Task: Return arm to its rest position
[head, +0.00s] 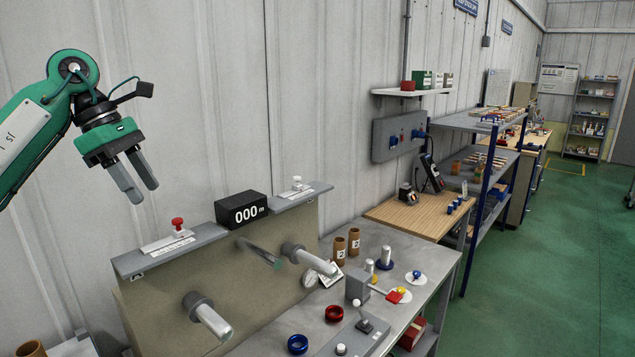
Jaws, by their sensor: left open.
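My left gripper (142,190) is at the upper left of the head view, on a green arm that comes in from the left edge. Its two grey fingers point down and to the right, with a gap between them, and hold nothing. It hangs in the air in front of the corrugated wall, above and left of the machine panel (170,295). My right gripper is not in view.
The machine panel carries metal rollers (212,320), a red knob (178,223) and a black display (242,210) reading 000. Right of it, a metal bench (400,245) holds brown tubes (339,249), coloured rings and a lever box. Green floor (540,260) lies open at the right.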

